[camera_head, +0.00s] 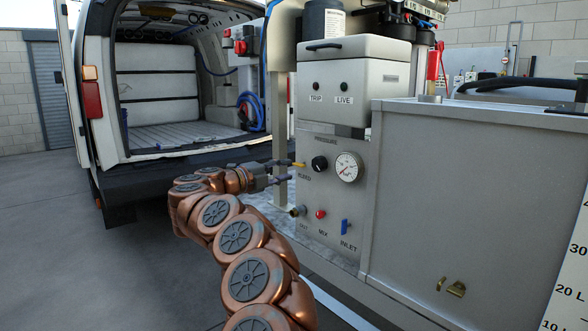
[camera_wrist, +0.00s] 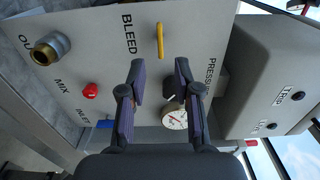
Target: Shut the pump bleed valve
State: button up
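The bleed valve's yellow lever (camera_head: 299,164) is on the grey panel (camera_head: 335,265) beside the word BLEED. It lies about level in the head view. In the wrist view the lever (camera_wrist: 160,40) looks upright, as the labels there are turned on their side. My gripper (camera_head: 283,172) is in front of the panel at the lever's left. In the wrist view my gripper (camera_wrist: 160,68) is open, its two dark fingers apart and nothing between the tips. The lever shows just beyond the tips, lined up with the gap. I cannot tell whether they touch.
A black knob (camera_head: 319,163) and pressure gauge (camera_head: 348,167) sit right of the lever. Below are the brass outlet (camera_head: 298,211), red MIX button (camera_head: 321,214) and blue INLET lever (camera_head: 345,226). A post (camera_head: 280,110) stands beside the panel. An open van (camera_head: 160,100) is behind.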

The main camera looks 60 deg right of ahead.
jog(key=v, duration=0.6)
jog(key=shift+a, duration=0.15)
dwell(0.3)
